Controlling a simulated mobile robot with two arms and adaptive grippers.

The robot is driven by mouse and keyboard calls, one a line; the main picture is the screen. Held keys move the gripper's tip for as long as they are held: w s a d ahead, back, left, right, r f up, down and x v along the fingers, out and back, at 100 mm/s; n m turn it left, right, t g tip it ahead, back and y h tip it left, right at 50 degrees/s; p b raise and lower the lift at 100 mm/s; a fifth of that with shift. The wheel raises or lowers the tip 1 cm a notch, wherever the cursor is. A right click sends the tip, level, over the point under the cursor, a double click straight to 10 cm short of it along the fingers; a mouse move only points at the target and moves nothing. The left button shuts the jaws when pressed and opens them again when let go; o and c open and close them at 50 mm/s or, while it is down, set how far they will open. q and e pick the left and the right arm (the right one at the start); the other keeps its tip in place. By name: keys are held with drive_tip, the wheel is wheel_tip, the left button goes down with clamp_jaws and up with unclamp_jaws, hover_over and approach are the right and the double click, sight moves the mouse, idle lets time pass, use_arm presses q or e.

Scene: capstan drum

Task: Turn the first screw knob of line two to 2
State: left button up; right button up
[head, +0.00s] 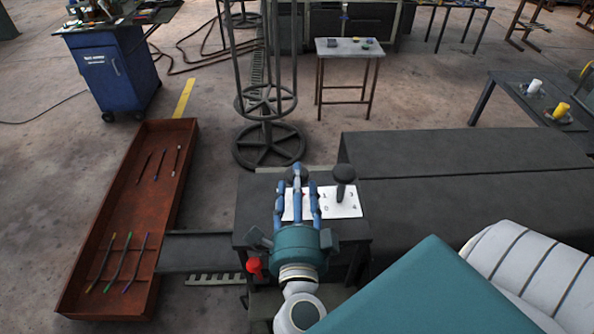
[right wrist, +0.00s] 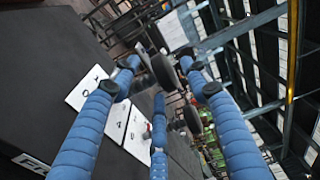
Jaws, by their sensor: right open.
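A dark round-topped knob (head: 297,172) stands at the back of a small dark table, partly hidden by my right gripper. A second dark knob (head: 344,174) stands to its right, on a white plate (head: 346,208) with small printed digits. Another white plate (head: 290,208) lies under my right gripper. My right gripper (head: 299,182) has blue fingers spread open, with the tips near the left knob. In the right wrist view a dark rounded knob (right wrist: 163,72) shows between the open fingers; contact cannot be told. My left gripper is not in view.
A red knob (head: 254,266) sits at the table's left front. A long rust-red tray (head: 82,245) with thin rods lies on the floor at left. A dark flat surface (head: 450,155) extends to the right. A metal frame stand (head: 268,145) rises behind the table.

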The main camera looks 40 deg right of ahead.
drive_tip(key=shift+x, duration=1.25)
clamp_jaws()
